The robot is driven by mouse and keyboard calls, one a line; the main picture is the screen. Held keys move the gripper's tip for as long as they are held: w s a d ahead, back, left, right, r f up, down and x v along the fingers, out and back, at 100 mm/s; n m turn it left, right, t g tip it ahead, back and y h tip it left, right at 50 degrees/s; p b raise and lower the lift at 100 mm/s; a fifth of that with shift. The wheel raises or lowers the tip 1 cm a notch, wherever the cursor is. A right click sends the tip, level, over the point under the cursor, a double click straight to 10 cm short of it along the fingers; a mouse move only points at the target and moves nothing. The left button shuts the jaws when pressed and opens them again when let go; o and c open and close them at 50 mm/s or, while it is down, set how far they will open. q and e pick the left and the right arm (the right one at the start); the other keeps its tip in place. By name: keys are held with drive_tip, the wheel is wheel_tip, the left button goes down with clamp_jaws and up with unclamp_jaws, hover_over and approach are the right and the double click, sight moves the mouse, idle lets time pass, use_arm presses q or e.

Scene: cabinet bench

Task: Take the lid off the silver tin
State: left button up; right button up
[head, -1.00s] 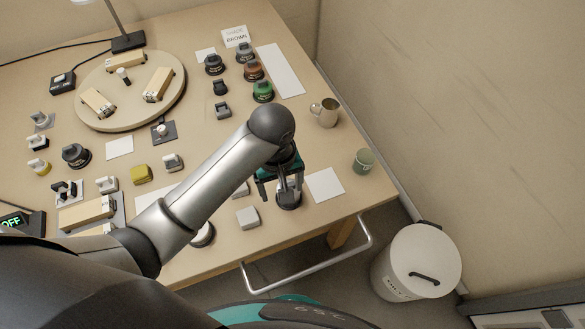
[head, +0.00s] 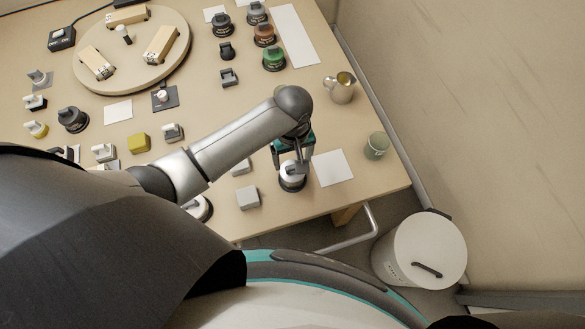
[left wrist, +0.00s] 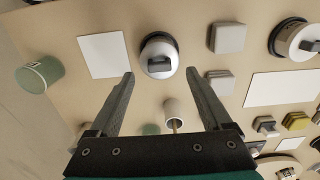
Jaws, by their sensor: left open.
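The silver tin (head: 292,181) stands upright near the front edge of the bench, with its lid on. In the left wrist view, its pale lid (left wrist: 157,62) shows a dark handle on top and a dark rim at one side. My left gripper (head: 293,160) is above the tin, pointing down. It is open and empty, and in the left wrist view its fingertips (left wrist: 160,75) lie either side of the lid's near edge in the picture. I see no contact with the lid. The fingers partly hide the tin in the head view. My right gripper is not in view.
A white sheet (head: 332,168) lies right of the tin, with a green cup (head: 377,146) and a metal jug (head: 340,88) beyond. Grey blocks (head: 247,197) and another round lidded tin (head: 200,208) stand to the left. A white bin (head: 420,250) is on the floor.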

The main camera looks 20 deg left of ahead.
sight(292, 167)
use_arm(q)
drive_tip(key=f, duration=0.1)
drive_tip(key=f+b, duration=0.1)
drive_tip(key=f, duration=0.2)
drive_tip(key=shift+w+a+f, duration=0.1)
drive_tip(key=shift+w+f, duration=0.05)
drive_tip(key=shift+w, duration=0.1)
drive_tip(key=shift+f+b, duration=0.3)
drive_tip(key=shift+f, duration=0.1)
drive_tip(key=shift+c, duration=0.5)
clamp_jaws()
